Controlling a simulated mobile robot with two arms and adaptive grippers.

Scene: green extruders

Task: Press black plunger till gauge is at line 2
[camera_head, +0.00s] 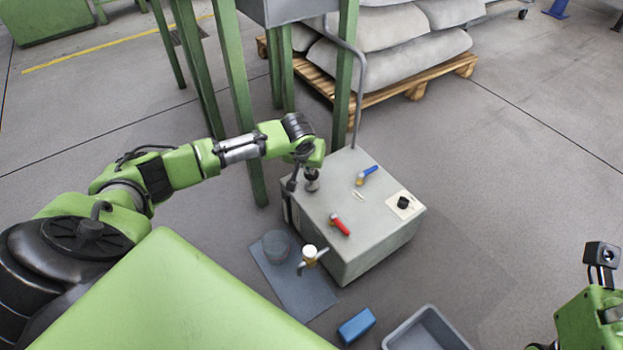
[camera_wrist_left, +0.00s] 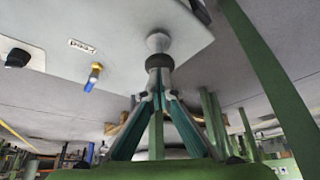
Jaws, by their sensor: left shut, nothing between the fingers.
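A grey box-shaped machine (camera_head: 345,235) stands on the floor with a plunger (camera_head: 312,185) on its top near the back left corner. The left wrist view shows the plunger (camera_wrist_left: 158,60) as a grey post with a black ring. My left gripper (camera_head: 309,168) points down over the plunger. In the left wrist view its fingers (camera_wrist_left: 160,92) are shut and empty, lined up with the plunger's end; contact is not clear. A white panel with a black knob (camera_head: 403,203) sits on the machine's right side; its markings are too small to read. My right gripper's fingers are not visible.
A red-handled valve (camera_head: 340,225) and a blue-handled valve (camera_head: 367,174) are on the machine top. A spout (camera_head: 309,258) projects in front. A bucket (camera_head: 276,244), blue block (camera_head: 357,325) and grey bin (camera_head: 425,330) are nearby. Green posts (camera_head: 238,100) stand behind my left arm.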

